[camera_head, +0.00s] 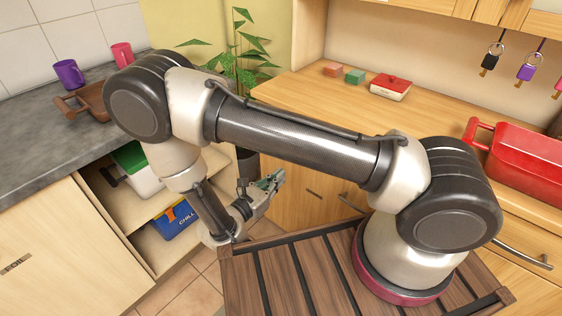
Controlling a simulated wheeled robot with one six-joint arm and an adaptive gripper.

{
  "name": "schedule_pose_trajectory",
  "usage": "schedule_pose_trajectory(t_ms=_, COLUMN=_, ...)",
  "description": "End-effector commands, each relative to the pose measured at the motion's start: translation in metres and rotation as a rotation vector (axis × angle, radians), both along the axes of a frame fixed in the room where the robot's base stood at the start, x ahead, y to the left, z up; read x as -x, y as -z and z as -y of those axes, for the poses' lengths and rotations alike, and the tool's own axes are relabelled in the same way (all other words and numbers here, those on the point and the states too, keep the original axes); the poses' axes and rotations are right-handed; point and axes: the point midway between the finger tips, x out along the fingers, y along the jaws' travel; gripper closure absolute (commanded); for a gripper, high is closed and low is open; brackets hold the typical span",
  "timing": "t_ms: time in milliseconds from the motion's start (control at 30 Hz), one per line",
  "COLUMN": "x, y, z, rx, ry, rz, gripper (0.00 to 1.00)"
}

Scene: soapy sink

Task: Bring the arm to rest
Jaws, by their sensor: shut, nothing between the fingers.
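My arm reaches from its base at the lower right across the middle of the head view, then bends down at the left. My gripper (271,183) is at the end of the lowered part, above the floor in front of the wooden cabinets. It points up and to the right. It is shut with nothing held. It is small in the view, and part of the wrist is hidden behind the arm's own links.
A grey counter at left holds a purple mug (68,74), a pink mug (122,54) and a brown container (86,101). An open cabinet holds a blue box (176,220). A red tub (525,160) and red-lidded dish (390,87) stand on the wooden counter (300,95). A plant (240,60) stands behind.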

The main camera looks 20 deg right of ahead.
Motion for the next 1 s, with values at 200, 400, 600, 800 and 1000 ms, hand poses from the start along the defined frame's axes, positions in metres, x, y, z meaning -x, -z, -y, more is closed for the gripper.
schedule_pose_trajectory(t_ms=200, x=0.004, y=0.004, z=0.000, rx=0.000, ry=0.015, rz=-0.029, gripper=1.00)
schedule_pose_trajectory(t_ms=400, x=0.045, y=0.000, z=0.042, rx=-0.022, ry=0.227, rz=-0.094, gripper=1.00)
schedule_pose_trajectory(t_ms=600, x=0.070, y=-0.047, z=0.059, rx=-0.216, ry=0.495, rz=-0.072, gripper=1.00)
schedule_pose_trajectory(t_ms=800, x=0.084, y=-0.101, z=0.074, rx=-0.494, ry=0.775, rz=-0.011, gripper=1.00)
schedule_pose_trajectory(t_ms=1000, x=0.097, y=-0.158, z=0.091, rx=-0.836, ry=1.048, rz=0.096, gripper=1.00)
